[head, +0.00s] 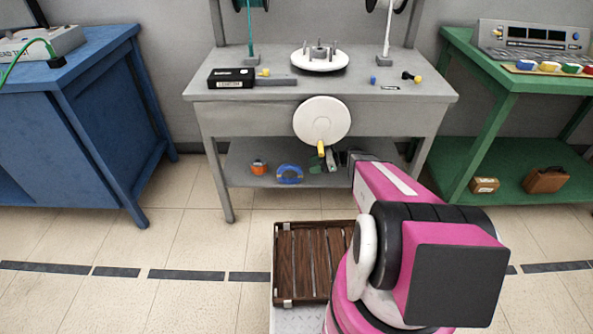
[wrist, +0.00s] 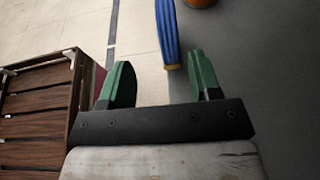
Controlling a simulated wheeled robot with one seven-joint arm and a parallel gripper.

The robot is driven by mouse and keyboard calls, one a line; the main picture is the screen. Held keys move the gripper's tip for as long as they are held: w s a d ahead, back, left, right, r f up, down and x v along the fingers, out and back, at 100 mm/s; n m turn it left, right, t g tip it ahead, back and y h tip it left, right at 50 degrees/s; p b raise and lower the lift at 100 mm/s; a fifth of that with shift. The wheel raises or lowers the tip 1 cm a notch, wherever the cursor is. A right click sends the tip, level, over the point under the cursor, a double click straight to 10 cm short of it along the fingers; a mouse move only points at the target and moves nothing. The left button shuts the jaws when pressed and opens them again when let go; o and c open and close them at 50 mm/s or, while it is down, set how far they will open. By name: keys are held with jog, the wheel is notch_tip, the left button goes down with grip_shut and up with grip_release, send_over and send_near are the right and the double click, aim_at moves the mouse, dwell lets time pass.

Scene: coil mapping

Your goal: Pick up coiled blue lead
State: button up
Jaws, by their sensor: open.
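The coiled blue lead (head: 290,174) lies on the lower shelf of the grey bench (head: 270,160), left of my gripper. In the wrist view the blue lead (wrist: 168,35) shows as a long curved blue band with a yellowish end, beyond my fingertips and roughly in line with the gap between them. My gripper (wrist: 160,75) has two green fingers spread wide with nothing between them. The lead appears apart from both fingers. In the head view my arm hides much of the gripper.
An orange item (head: 259,167) sits left of the lead; it also shows at the wrist view's top edge (wrist: 200,3). The bench top and a white disc (head: 322,121) are above the shelf. A brown slatted crate (head: 310,262) is below, at left in the wrist view (wrist: 35,105).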

aim_at(296, 166)
jog(key=x, duration=0.5)
jog(key=shift+w+a+r, duration=0.1)
jog(key=shift+w+a, duration=0.1)
jog(key=shift+a, duration=0.05)
jog(key=shift+w+r+x, duration=0.1)
jog(key=shift+r+x, duration=0.05)
jog(key=shift+x, duration=1.15)
jog(key=shift+w+r+x, duration=0.1)
jog(key=shift+w+x, duration=0.05)
jog(key=shift+x, duration=1.15)
grip_shut()
